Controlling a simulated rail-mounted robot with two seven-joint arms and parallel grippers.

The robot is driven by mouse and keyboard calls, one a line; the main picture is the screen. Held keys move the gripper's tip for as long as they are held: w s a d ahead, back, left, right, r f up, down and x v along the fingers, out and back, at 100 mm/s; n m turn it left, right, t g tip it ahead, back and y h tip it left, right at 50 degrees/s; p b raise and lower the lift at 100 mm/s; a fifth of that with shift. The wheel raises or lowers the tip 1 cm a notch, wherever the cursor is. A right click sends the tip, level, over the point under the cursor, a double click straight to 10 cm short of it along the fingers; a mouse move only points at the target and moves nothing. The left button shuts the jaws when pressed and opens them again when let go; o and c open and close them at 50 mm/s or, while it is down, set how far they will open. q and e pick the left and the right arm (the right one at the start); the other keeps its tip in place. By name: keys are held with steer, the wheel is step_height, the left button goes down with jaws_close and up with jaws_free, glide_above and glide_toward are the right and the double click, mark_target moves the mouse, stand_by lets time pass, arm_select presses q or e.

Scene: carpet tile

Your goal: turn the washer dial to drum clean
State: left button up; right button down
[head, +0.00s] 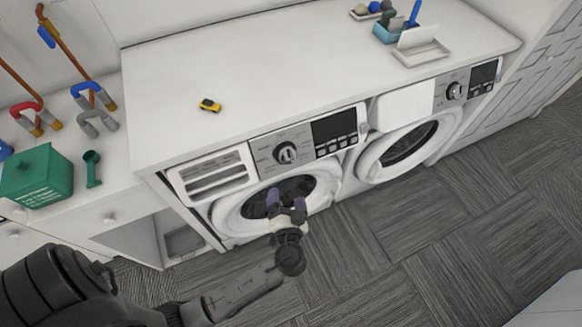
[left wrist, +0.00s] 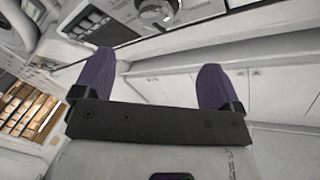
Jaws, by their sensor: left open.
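The washer (head: 225,213) has a round door below the panel. My left gripper (head: 286,200) is open and empty in front of that door, below the dial and apart from it. Its two purple fingers (left wrist: 155,85) are spread wide in the left wrist view. The dial's markings are too small to read. My right gripper is not in view.
A second machine with its own dial (head: 456,91) stands to the right. The white countertop (head: 270,70) above holds a small yellow toy car (head: 210,105). A green box (head: 37,176) and cane-like handles stand at the left. The floor in front is clear.

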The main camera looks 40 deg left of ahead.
mark_target(288, 159)
arm_select(q)
steer(key=shift+t, duration=0.4)
steer(key=x, duration=0.4)
steer(key=p+x, duration=0.1)
steer(key=x, duration=0.3)
steer(key=p+x, duration=0.1)
steer(key=x, duration=0.3)
steer(key=shift+w+d, duration=0.1)
steer(key=shift+w, duration=0.4)
steer(key=shift+w+a, duration=0.5)
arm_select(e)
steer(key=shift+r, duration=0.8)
arm_select(q)
steer(key=shift+f, duration=0.1)
steer(key=shift+c, duration=0.2)
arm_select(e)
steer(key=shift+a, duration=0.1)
